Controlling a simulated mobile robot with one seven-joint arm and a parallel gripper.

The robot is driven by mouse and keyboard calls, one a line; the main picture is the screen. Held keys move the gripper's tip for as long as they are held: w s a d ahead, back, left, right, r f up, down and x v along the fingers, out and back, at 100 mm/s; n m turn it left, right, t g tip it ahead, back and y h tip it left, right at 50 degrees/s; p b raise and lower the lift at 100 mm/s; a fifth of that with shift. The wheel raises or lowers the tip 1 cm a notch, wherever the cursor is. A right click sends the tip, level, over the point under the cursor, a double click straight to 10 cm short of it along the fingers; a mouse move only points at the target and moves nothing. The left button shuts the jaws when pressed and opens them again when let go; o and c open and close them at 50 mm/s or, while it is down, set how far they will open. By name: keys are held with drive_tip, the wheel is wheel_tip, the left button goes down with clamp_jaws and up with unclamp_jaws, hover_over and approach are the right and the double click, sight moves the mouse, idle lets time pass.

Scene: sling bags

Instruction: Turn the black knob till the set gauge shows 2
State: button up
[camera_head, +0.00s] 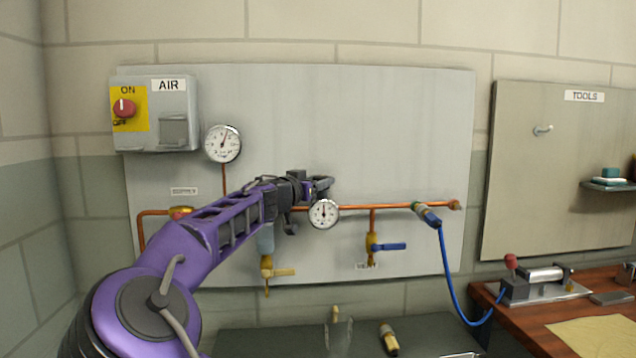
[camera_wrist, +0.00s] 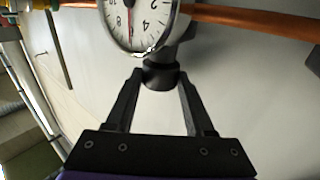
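The small round gauge (camera_head: 324,214) sits on the copper pipe at the panel's middle. In the wrist view this gauge (camera_wrist: 137,18) is upside down and cut off at the top. Its needle points between the 4 and the 8, far from the 2. The black knob (camera_wrist: 161,76) shows just below the gauge in the wrist view. My gripper (camera_wrist: 161,71) has one fingertip on each side of the knob, with what look like narrow gaps; contact is hard to judge. In the head view my gripper (camera_head: 322,184) is just above the gauge and the knob is hidden.
A larger gauge (camera_head: 223,143) and the AIR switch box (camera_head: 155,113) are at the upper left. A yellow-handled valve (camera_head: 278,272) hangs below my arm. A blue-handled valve (camera_head: 388,247) and blue hose (camera_head: 447,275) are to the right. The upper panel is clear.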

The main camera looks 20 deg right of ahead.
clamp_jaws()
